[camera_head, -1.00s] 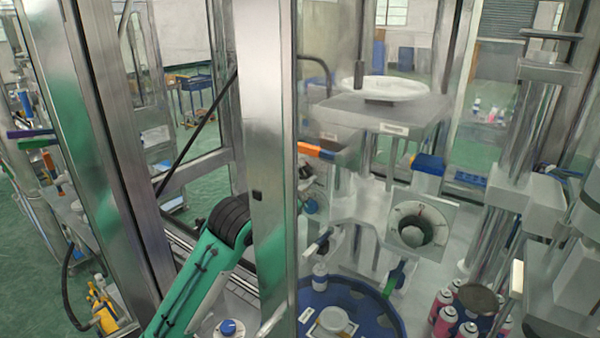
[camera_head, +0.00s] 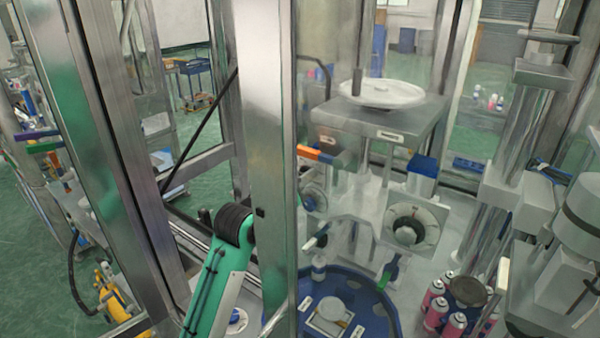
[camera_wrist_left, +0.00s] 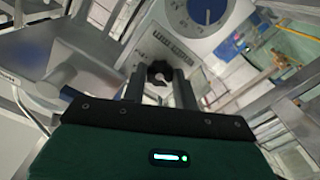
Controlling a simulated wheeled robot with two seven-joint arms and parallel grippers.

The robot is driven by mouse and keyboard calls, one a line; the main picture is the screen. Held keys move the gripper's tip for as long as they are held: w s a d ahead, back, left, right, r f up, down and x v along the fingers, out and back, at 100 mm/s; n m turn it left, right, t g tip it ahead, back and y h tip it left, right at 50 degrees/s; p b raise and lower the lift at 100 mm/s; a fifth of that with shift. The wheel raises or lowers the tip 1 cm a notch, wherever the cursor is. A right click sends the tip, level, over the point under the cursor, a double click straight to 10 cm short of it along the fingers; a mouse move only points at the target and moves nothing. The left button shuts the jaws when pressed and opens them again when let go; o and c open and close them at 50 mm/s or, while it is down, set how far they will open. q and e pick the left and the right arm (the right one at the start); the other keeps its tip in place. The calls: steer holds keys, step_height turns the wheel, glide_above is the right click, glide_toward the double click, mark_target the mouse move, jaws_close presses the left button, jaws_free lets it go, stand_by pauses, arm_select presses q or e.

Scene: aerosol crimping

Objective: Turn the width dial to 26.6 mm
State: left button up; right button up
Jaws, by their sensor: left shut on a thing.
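In the left wrist view, the two dark fingers of my left gripper (camera_wrist_left: 160,88) are shut on a small black lobed knob (camera_wrist_left: 160,72). The knob sits on a pale plate (camera_wrist_left: 150,48) with a printed label too small to read. A blue round dial (camera_wrist_left: 208,12) with a tick scale and a pointer line is just above, apart from the fingers. I cannot read the set width. In the head view my green left arm shows beside a metal post, and its fingers cannot be made out. My right gripper is not in view.
In the head view, a metal post (camera_head: 268,130) stands close to my left arm. A square-plated dial (camera_head: 412,226) is on the machine. A blue round table (camera_head: 365,290) and several pink cans (camera_head: 436,310) stand below.

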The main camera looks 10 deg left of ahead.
arm_select(q)
steer(key=shift+n, duration=0.6)
steer(key=shift+p, duration=0.3)
steer(key=o, duration=1)
steer(key=shift+b+v, duration=2.95)
steer(key=shift+v, duration=3.95)
